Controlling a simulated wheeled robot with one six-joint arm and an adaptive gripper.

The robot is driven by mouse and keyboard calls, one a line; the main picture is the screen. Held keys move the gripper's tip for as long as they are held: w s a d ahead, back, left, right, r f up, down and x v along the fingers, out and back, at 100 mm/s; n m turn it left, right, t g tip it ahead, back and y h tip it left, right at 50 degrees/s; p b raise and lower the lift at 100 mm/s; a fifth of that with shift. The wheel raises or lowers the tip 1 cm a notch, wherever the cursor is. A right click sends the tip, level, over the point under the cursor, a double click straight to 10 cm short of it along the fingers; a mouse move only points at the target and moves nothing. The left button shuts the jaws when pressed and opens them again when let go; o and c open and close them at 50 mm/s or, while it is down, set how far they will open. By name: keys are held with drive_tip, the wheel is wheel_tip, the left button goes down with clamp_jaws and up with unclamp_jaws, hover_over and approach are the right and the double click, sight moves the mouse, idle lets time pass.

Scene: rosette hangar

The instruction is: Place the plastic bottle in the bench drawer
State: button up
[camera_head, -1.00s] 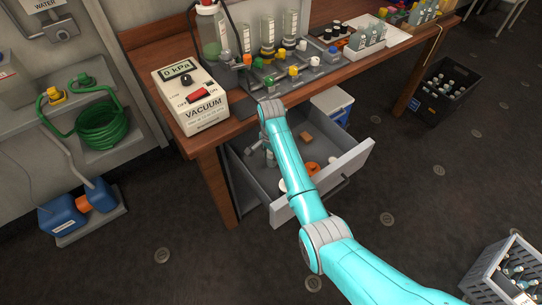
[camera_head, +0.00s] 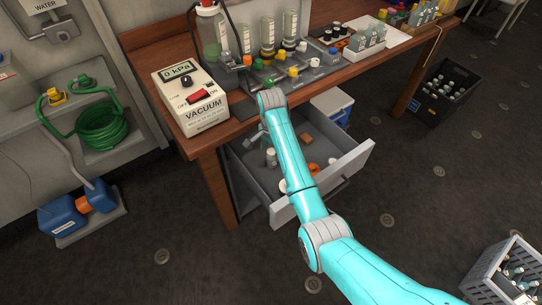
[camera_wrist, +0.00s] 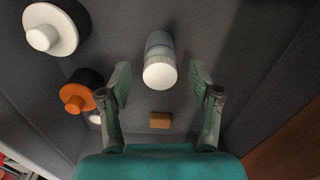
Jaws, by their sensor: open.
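The plastic bottle (camera_head: 271,157) stands, apparently upright, inside the open bench drawer (camera_head: 355,160), near its left side. In the wrist view the bottle (camera_wrist: 160,60) shows its white cap towards the camera and a clear grey body behind it. My gripper (camera_wrist: 160,82) is open, with one finger on each side of the bottle's line and a visible gap to each. The bottle looks to be just beyond the fingertips. In the head view my gripper (camera_head: 254,141) is small and partly hidden by my arm.
The drawer also holds a brown block (camera_wrist: 160,120), an orange-capped dark piece (camera_wrist: 78,95) and a white-capped dark piece (camera_wrist: 52,30). The bench top (camera_head: 228,128) overhangs the drawer's back. A vacuum unit (camera_head: 195,100) and a bottle rack stand on it.

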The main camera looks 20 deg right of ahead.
wheel_tip(320, 180, up, 8)
drive_tip(key=shift+f, duration=0.25)
idle(0.5)
